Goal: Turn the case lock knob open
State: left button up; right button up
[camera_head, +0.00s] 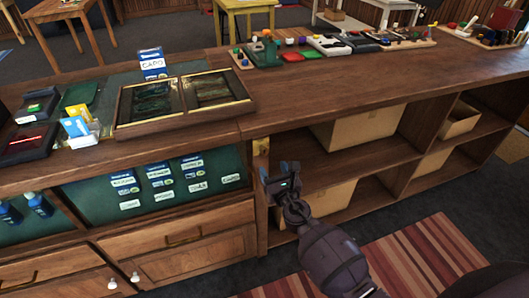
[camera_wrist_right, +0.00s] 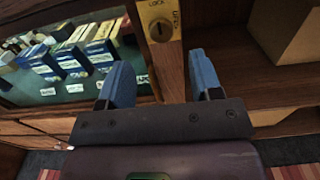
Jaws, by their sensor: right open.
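The case lock is a brass plate (camera_head: 261,147) on the wooden post at the right end of the glass-fronted case. I cannot tell which way the knob points. My right gripper (camera_head: 279,171) is just below and right of the plate. Its two blue fingers are apart and empty, and in the right wrist view the gripper (camera_wrist_right: 160,77) is short of the knob. My left gripper is not in view.
The display case (camera_head: 100,201) holds small boxes with labels. Wooden drawers are below it, and open shelves (camera_head: 400,178) with cardboard boxes (camera_head: 362,127) are to the right. The countertop above carries a framed tray (camera_head: 126,107) and small goods. A striped rug (camera_head: 405,262) lies on the floor.

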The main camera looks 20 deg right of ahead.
aim_at(264, 152)
jog(key=w+b, duration=0.1)
jog(key=w, duration=0.6)
jog(key=shift+w+a+f, duration=0.1)
jog(key=shift+w+f, duration=0.05)
jog(key=shift+w, duration=0.05)
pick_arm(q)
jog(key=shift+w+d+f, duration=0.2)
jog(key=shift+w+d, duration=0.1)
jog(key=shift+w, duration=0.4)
pick_arm(e)
jog(key=shift+w, duration=0.5)
jog(key=c, duration=0.9)
